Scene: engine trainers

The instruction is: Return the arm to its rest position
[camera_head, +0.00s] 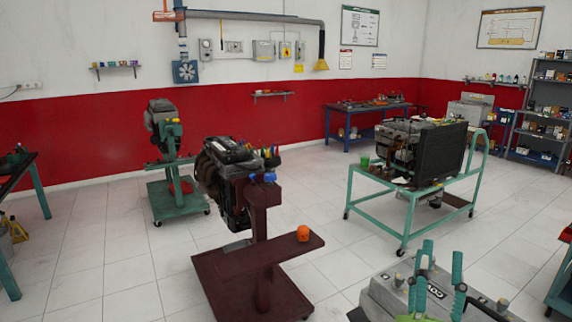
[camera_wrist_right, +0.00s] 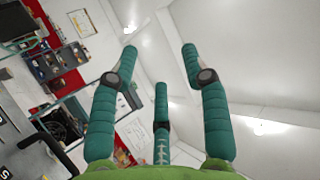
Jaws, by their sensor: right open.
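My right gripper (camera_head: 441,262) shows at the bottom right of the head view, with its teal fingers pointing up. In the right wrist view the right gripper (camera_wrist_right: 160,60) has its teal fingers spread apart, with nothing between them. Behind the fingers in that view are the white ceiling and part of the room. My left gripper is in neither view.
A dark red engine stand (camera_head: 258,262) with an orange cup (camera_head: 303,233) stands left of the gripper. A teal cart (camera_head: 402,228) carries an engine with a radiator (camera_head: 440,155) behind it. A green engine stand (camera_head: 178,205) is farther left. Tiled floor lies between them.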

